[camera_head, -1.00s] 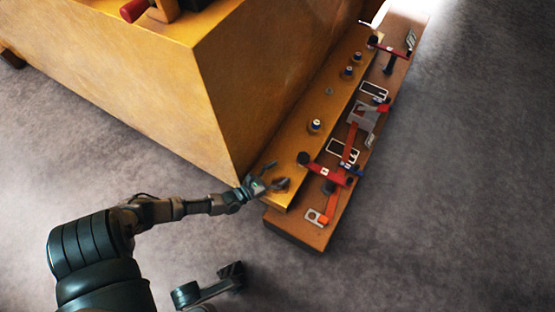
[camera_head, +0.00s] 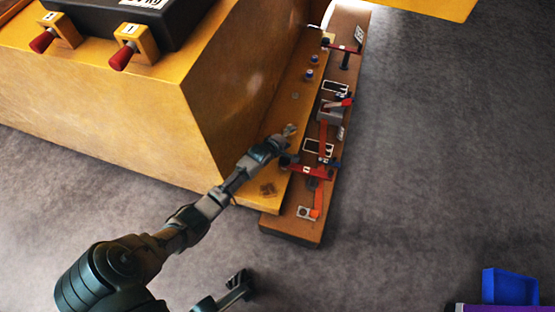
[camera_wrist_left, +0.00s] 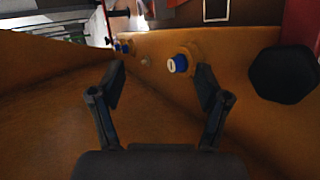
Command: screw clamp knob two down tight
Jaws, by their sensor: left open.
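My left gripper (camera_head: 289,131) is open and empty over the yellow ledge; its two fingers (camera_wrist_left: 162,86) spread apart in the wrist view. A red clamp (camera_head: 315,171) with a black knob (camera_head: 288,160) sits at the near part of the ledge, just below the gripper; I cannot read its number. A black many-sided knob (camera_wrist_left: 283,74) shows at the right of the wrist view, outside the fingers. Another red clamp (camera_head: 341,46) is at the far end. A blue-capped stud (camera_wrist_left: 179,64) stands beyond the fingertips.
The large yellow casting (camera_head: 200,125) rises left of the ledge. A brown plank (camera_head: 292,231) beside it carries a red-handled tool (camera_head: 338,103). Two blue-capped studs (camera_head: 309,73) stand farther along. A blue bin (camera_head: 510,287) is at the lower right. Grey floor is clear.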

